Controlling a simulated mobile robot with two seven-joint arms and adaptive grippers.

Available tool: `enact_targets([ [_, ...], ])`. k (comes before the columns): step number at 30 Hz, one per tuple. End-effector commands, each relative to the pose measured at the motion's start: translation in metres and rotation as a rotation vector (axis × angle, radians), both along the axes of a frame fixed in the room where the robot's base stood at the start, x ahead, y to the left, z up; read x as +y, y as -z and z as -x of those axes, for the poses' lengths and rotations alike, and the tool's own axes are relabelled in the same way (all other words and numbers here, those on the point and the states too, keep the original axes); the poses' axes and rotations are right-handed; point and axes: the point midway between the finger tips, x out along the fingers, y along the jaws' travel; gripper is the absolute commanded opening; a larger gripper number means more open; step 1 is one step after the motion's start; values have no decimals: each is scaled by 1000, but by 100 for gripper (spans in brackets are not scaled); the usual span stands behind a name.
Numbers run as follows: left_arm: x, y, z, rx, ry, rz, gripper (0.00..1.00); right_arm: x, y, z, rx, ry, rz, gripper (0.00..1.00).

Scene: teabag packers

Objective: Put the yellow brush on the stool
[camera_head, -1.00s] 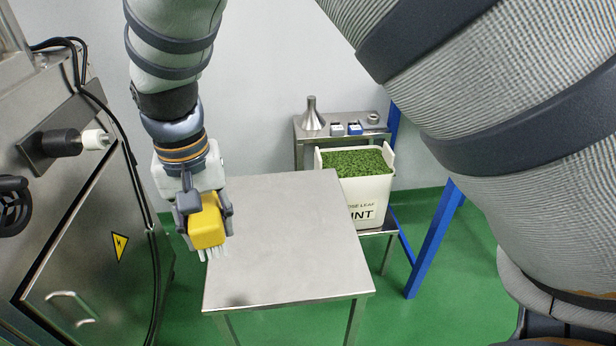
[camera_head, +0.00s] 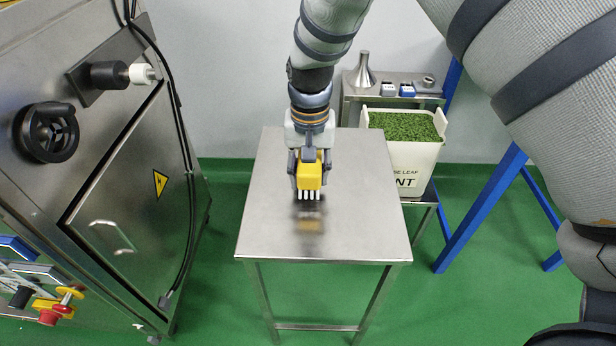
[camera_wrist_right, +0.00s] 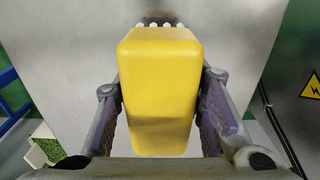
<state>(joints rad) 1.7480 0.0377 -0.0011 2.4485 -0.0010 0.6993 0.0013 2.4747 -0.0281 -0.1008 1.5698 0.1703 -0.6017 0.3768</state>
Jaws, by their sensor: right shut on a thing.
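The yellow brush (camera_head: 311,178) has a yellow block body and white bristles that point down. My right gripper (camera_head: 309,170) is shut on it, with a finger on each side. The brush also fills the middle of the right wrist view (camera_wrist_right: 160,85). The stool (camera_head: 270,235) is a square steel-topped stand in the middle of the head view. The brush hangs over the middle of its top. A dark shadow and a yellow reflection show on the steel under the bristles, with a small gap between. My left gripper is not in view.
A steel machine (camera_head: 140,190) with a handwheel (camera_head: 47,134) stands at the left. A white bin (camera_head: 408,165) of green leaf stands right of the stool, before a small shelf (camera_head: 350,92) with a funnel (camera_head: 364,70). The rest of the stool top is bare.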

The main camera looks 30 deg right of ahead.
Motion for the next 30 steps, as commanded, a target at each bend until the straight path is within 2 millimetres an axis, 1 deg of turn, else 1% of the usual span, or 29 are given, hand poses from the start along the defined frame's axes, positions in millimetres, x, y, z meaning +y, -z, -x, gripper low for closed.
enact_targets([
  [1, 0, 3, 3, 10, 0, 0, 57, 1, 15, 2, 9, -1, -1, 7],
  [2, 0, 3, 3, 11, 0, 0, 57, 1, 19, 2, 8, -1, 0, 7],
  [8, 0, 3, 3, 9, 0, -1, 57, 1, 18, 1, 2, -1, 0, 7],
  [12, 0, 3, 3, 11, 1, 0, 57, 1, 22, 1, 4, -1, 0, 7],
  [13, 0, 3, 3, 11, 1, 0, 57, 1, 21, 1, 4, -1, 0, 41],
  [14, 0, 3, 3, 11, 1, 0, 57, 1, 21, 1, 4, -1, 0, 48],
  [15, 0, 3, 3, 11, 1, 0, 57, 1, 21, 1, 2, -1, 0, 57],
  [23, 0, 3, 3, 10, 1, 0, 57, 1, 21, 1, 2, -1, 0, 57],
  [25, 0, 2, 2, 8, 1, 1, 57, 1, 17, 0, 1, -1, -1, 57],
  [26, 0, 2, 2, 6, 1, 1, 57, 1, 13, 0, -1, -1, 1, 57],
  [28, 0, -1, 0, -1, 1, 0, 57, 1, -2, -1, -4, -1, 0, 57],
  [30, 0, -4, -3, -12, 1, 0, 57, 1, -23, -1, -8, -1, 0, 57],
])
